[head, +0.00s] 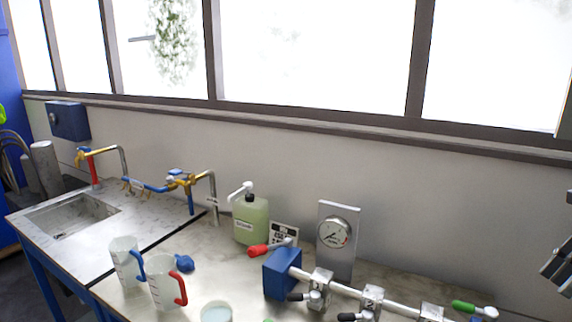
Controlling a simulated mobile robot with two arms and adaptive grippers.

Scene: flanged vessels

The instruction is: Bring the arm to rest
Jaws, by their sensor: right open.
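My right gripper (558,268) shows only in part, dark and cut off by the right edge of the head view. It is open, with nothing seen between its fingers. It is in the air in front of the wall, apart from the bench things. My left gripper is not in view.
A steel bench (140,291) holds a sink (72,216), jugs with a blue handle (127,262) and a red handle (166,288), a green soap bottle (250,218), a gauge panel (335,240) and a valved pipe (345,290). The pipe lies left of my right gripper.

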